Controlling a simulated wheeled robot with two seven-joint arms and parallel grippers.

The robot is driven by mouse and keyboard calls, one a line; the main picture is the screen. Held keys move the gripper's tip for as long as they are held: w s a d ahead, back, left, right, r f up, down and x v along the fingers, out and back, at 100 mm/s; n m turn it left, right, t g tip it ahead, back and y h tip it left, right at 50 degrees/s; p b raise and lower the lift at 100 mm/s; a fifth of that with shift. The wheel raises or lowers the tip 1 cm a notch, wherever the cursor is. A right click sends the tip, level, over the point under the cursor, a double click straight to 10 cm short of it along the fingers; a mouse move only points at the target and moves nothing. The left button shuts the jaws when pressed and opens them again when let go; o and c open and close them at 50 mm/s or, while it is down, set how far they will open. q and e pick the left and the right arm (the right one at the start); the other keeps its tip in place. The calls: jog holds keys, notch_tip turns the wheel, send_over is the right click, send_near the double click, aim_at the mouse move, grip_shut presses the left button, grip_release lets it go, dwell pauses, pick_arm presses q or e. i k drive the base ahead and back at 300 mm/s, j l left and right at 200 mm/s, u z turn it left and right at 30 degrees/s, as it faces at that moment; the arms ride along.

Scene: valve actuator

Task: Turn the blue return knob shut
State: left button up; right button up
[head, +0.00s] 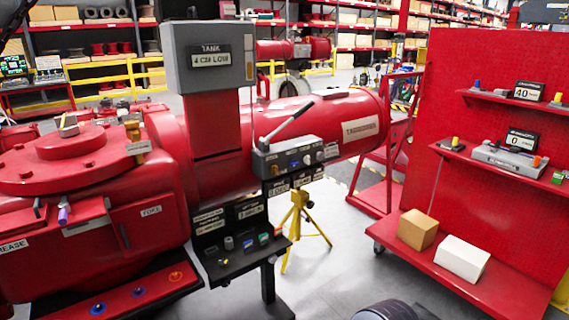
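A small blue knob (294,163) sits on the grey control panel (262,163) at the front of the red actuator. A pale knob (307,159) is beside it on the right. The lettering near the knobs is too small to read, so I cannot confirm which one is marked return or how far it is turned. A long grey lever (288,122) slants up above the panel. Neither of my grippers shows in the head view, and nothing touches the blue knob.
A dark shelf (240,265) with small parts juts out below the panel. A yellow tripod (302,225) stands behind it. A red cart (480,270) on the right carries two boxes. Grey floor lies open between actuator and cart.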

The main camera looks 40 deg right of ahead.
aim_at(293, 162)
jog(key=z, duration=1.3)
jog(key=u, duration=0.55)
jog(key=i+l+u, duration=0.3)
jog(key=l+u, duration=0.35)
jog(key=i+l+u, duration=0.15)
jog(key=l+u, duration=0.15)
jog(key=i+l+u, duration=0.1)
jog(key=l, duration=0.5)
jog(key=i+l, duration=0.1)
jog(key=l, duration=0.5)
jog(key=i+l+u, duration=0.15)
jog(key=l, duration=0.45)
